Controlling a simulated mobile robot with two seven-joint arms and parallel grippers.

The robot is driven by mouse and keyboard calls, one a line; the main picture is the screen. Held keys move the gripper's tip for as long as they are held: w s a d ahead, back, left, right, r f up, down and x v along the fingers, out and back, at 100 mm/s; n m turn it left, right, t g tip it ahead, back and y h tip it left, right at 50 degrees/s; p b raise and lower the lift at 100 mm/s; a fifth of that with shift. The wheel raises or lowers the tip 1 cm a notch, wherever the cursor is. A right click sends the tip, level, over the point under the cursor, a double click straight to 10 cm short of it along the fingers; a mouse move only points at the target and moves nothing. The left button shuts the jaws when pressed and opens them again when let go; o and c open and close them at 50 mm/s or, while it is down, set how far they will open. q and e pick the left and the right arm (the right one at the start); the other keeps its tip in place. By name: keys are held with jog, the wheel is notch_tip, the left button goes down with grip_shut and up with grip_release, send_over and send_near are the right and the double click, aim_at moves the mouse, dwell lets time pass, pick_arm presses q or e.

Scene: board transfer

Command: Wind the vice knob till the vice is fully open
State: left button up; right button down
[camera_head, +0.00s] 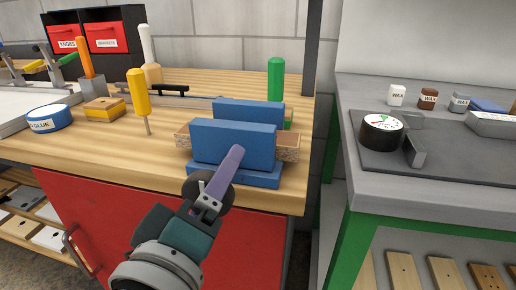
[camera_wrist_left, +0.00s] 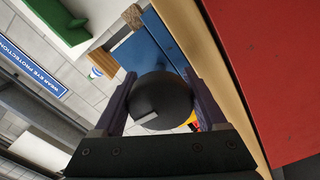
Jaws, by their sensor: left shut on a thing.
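The blue vice (camera_head: 232,147) is fixed at the front right edge of the wooden workbench. Its front jaw and rear jaw (camera_head: 248,110) stand upright with a gap between them, and wooden pieces (camera_head: 288,147) stick out at both sides. The dark round vice knob (camera_head: 216,190) faces the front of the bench, partly covered by my gripper. In the left wrist view the knob (camera_wrist_left: 162,97) fills the space between the two purple fingers. My left gripper (camera_head: 225,172) is shut on the knob; the gripper also shows in the left wrist view (camera_wrist_left: 158,88). My right gripper is not in view.
A grey table (camera_head: 450,190) with wax tins stands at right. A red cabinet (camera_head: 100,215) is below the bench.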

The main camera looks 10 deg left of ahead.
pick_arm(q)
jog(key=shift+n, duration=0.3)
jog(key=o, duration=1.3)
jog(key=s, duration=1)
jog(key=shift+a, duration=0.15)
